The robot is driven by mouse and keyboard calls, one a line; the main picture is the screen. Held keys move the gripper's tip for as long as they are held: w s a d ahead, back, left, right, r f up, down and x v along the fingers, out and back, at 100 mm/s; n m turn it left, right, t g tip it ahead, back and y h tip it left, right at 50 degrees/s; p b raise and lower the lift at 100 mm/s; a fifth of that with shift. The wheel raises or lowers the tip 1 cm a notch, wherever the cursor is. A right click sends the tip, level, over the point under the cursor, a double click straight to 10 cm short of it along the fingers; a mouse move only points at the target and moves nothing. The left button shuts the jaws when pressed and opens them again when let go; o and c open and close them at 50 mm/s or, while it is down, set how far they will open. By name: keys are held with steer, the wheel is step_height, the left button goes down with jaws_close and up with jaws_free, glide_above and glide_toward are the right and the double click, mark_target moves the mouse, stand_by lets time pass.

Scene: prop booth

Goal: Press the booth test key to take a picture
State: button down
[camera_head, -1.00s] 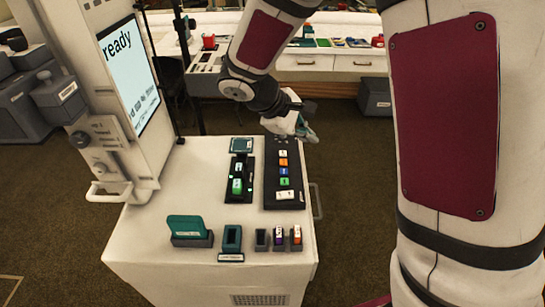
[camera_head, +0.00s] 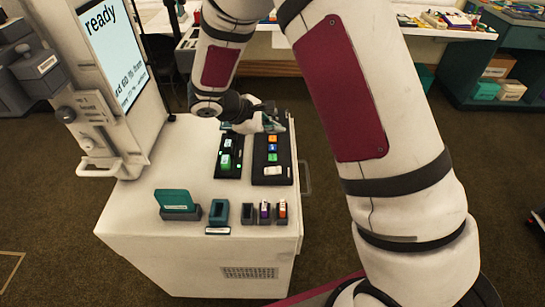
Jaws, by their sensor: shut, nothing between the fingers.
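The booth's white cabinet top carries a black key panel (camera_head: 285,175) with a column of coloured keys: an orange key (camera_head: 272,138), a blue key (camera_head: 272,148), a green key (camera_head: 273,157) and a wider white key (camera_head: 273,170) nearest me. Labels are too small to read, so I cannot tell which is the test key. My gripper (camera_head: 273,122) is shut and empty at the panel's far end and hides that part. I cannot tell whether it touches the panel. The booth screen (camera_head: 115,50) at left shows "ready" above partly cut-off text.
A second black strip (camera_head: 229,170) with a green block lies left of the panel. A handle (camera_head: 304,178) juts from the cabinet's right side.

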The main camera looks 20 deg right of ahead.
steer(key=b, duration=0.4)
glide_above(274, 159)
step_height(274, 159, down, 7)
steer(key=shift+w+f, duration=0.15)
steer(key=shift+f+b, duration=0.35)
steer(key=shift+f, duration=0.3)
stand_by(0.7)
steer(key=shift+f+b, duration=0.4)
steer(key=shift+f+b, duration=0.35)
steer(key=shift+f, duration=0.05)
stand_by(0.6)
steer(key=shift+r, duration=0.1)
steer(key=shift+r+p, duration=0.4)
steer(key=shift+r, duration=0.35)
steer(key=shift+r+p, duration=1.4)
steer(key=shift+r, duration=1.1)
